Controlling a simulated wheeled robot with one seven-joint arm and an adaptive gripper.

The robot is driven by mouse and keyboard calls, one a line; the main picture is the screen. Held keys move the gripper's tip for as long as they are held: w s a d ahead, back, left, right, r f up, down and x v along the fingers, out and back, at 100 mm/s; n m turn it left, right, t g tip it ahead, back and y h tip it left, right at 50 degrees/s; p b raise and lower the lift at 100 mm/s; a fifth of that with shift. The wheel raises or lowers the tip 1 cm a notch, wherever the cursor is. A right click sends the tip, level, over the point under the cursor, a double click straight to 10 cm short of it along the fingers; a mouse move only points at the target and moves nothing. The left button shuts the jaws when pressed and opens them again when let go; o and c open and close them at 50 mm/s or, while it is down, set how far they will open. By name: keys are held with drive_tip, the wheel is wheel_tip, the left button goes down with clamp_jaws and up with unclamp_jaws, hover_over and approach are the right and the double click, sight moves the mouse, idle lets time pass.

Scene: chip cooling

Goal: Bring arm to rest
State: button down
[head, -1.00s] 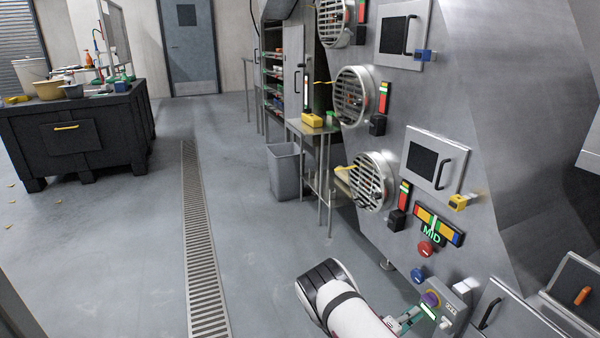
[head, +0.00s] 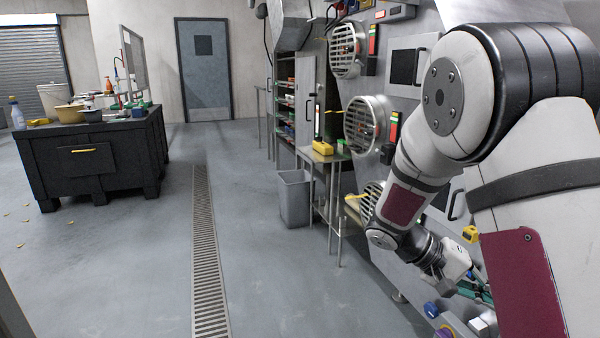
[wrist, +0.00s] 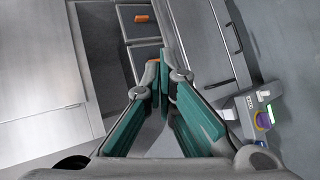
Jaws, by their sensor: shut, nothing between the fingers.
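My gripper (head: 476,290) shows at the lower right of the head view, partly hidden behind my own white arm, in front of the steel machine (head: 405,262). In the wrist view, the teal fingers of my gripper (wrist: 164,76) reach forward with their tips close together. They are shut and hold nothing. My arm is raised and bent, and it covers much of the machine's front in the head view. A grey control box (wrist: 246,113) with a purple knob and a lit green display lies to the right of the fingers in the wrist view, apart from them.
Round grilled vents (head: 367,124) stick out from the machine near my arm. A steel side table (head: 338,168) and a grey bin (head: 293,197) stand left of it. A dark workbench (head: 92,160) is at the far left. The floor around the drain grate (head: 208,260) is clear.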

drive_tip(key=s+a+r+y, duration=0.3)
drive_tip(key=s+r, duration=0.1)
drive_tip(key=s, duration=0.3)
drive_tip(key=s+a+r+y, duration=0.3)
drive_tip(key=s+r, duration=0.1)
drive_tip(key=s, duration=0.4)
drive_tip(key=s+a+r+n+t+y, duration=0.25)
drive_tip(key=s+a+t+y, duration=0.3)
drive_tip(key=s+a, duration=0.7)
wheel_tip(320, 180, up, 35)
drive_tip(key=s+d+n+t+p, duration=0.1)
drive_tip(key=d+t+p, duration=0.1)
drive_tip(key=p, duration=3.2)
drive_tip(key=shift+t, duration=0.55)
drive_tip(key=shift+s+d+f, duration=0.1)
drive_tip(key=shift+f, duration=0.05)
